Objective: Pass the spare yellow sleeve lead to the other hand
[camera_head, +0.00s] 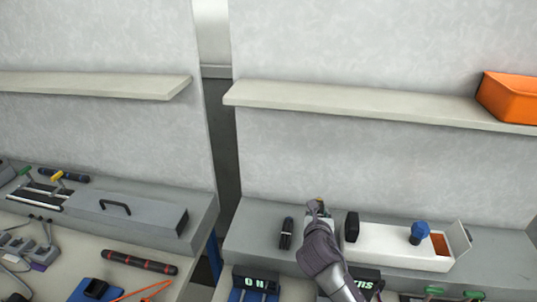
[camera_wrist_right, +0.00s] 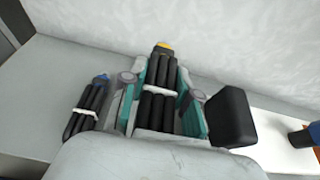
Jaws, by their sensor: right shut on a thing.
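The yellow sleeve lead (camera_wrist_right: 158,102) is a folded black bundle with a pale tie and a yellow end. It lies between the teal-padded fingers of my right gripper (camera_wrist_right: 166,78), which is shut on it. In the head view my right gripper (camera_head: 318,208) is over the grey ledge, with a little of the yellow end (camera_head: 320,201) showing at its tip. Whether the lead still touches the ledge I cannot tell. My left gripper is not in view.
A blue-ended black lead (camera_wrist_right: 88,108) lies left of the gripper, and a black block (camera_wrist_right: 231,116) stands close on its right. A white open box (camera_head: 385,242) with a blue-topped item (camera_head: 420,230) is further right. A shelf (camera_head: 360,101) runs above.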

